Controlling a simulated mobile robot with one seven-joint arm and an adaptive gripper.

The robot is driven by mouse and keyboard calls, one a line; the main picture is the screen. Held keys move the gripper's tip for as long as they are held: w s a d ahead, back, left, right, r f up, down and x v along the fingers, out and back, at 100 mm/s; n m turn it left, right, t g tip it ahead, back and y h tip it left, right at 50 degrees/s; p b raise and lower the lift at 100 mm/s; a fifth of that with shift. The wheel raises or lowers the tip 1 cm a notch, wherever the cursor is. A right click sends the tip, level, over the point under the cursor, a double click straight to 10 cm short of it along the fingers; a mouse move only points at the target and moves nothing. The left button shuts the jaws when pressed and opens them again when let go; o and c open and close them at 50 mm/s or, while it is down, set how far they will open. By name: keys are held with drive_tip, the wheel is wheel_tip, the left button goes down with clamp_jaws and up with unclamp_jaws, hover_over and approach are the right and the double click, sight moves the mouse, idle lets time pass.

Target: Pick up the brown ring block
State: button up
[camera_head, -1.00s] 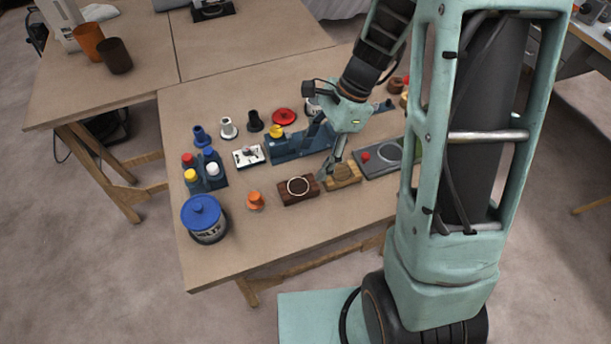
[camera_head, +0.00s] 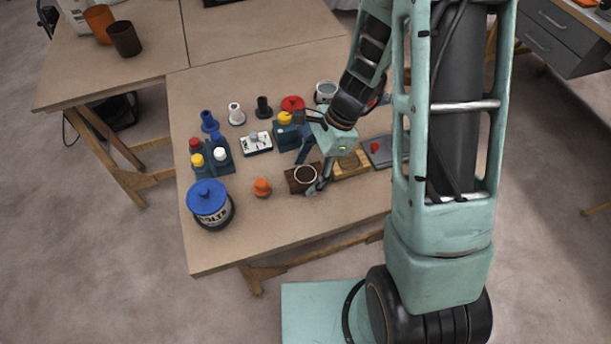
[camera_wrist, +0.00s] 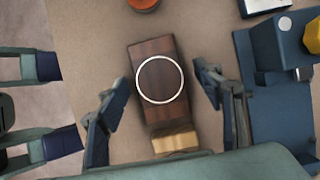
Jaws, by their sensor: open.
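The brown ring block (camera_head: 293,179) is a dark wooden block with a white ring on its top. It lies flat near the front edge of the table in the head view. In the wrist view the brown ring block (camera_wrist: 152,104) lies between the two fingers, with space on both sides. My gripper (camera_head: 317,178) is at the block's right end in the head view. My gripper (camera_wrist: 160,92) is open and empty in the wrist view, one finger on each side of the block. The height of the fingertips above the table is hard to tell.
A lighter wooden block (camera_wrist: 175,139) sits against or very close to the brown block's near end. A blue fixture (camera_wrist: 278,115) stands close to the right finger. An orange knob (camera_head: 262,187) and a blue-lidded jar (camera_head: 209,204) are to the left. A grey plate with a red knob (camera_head: 378,150) is to the right.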

drive_tip(key=shift+f, duration=0.25)
idle(0.3)
drive_tip(key=shift+c, duration=0.3)
drive_tip(key=c, duration=1.2)
drive_tip(key=shift+c, duration=0.2)
